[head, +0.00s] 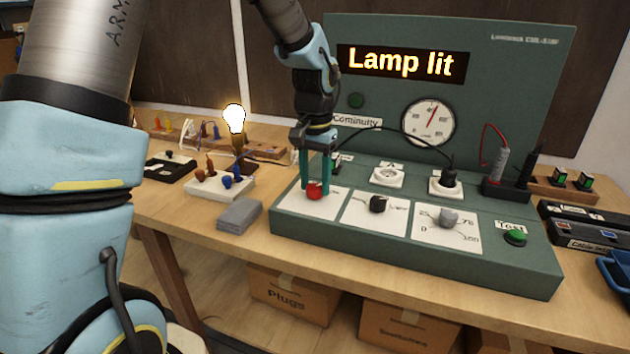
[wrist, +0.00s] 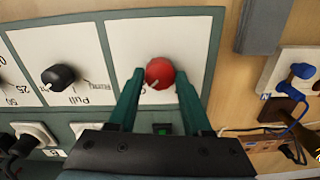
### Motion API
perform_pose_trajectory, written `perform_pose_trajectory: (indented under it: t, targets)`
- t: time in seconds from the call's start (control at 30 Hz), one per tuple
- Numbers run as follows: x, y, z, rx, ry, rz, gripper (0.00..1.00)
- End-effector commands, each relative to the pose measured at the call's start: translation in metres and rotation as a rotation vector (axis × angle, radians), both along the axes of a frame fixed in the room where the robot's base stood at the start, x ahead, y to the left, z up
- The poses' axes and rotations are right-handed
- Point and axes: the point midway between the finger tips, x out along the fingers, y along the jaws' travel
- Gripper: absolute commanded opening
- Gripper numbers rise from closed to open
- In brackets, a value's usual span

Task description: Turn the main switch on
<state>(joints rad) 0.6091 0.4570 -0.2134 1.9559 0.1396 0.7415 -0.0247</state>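The red knob (head: 314,191), which I take for the main switch, sits on a white plate at the left of the green test panel (head: 400,245). In the wrist view the red knob (wrist: 160,73) shows a pale pointer mark slanting down and left. My gripper (head: 315,188) points down over it. In the wrist view my gripper (wrist: 160,76) has one finger on each side of the knob, with a small gap at both sides. The display (head: 402,63) reads "Lamp lit", and the bulb (head: 234,119) glows.
A black knob (head: 378,204) and a grey knob (head: 449,217) stand to the right on the panel, then a green button (head: 515,236). A grey block (head: 240,215) lies left of the panel. A dark cable (head: 410,134) arches behind my gripper.

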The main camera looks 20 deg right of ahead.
Motion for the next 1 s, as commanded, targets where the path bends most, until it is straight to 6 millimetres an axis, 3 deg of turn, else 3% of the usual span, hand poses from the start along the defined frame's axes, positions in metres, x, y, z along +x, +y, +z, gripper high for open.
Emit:
perform_pose_trajectory:
  t: [0.03,0.2,0.57,1.0]
  targets:
    - [0.000,0.000,0.000,0.000,0.000,0.000,0.56]
    - [0.000,0.000,0.000,0.000,0.000,0.001,0.75]
    - [0.000,0.000,0.006,-0.001,-0.001,0.003,0.76]
    - [0.000,0.000,0.084,-0.002,-0.002,0.003,0.76]
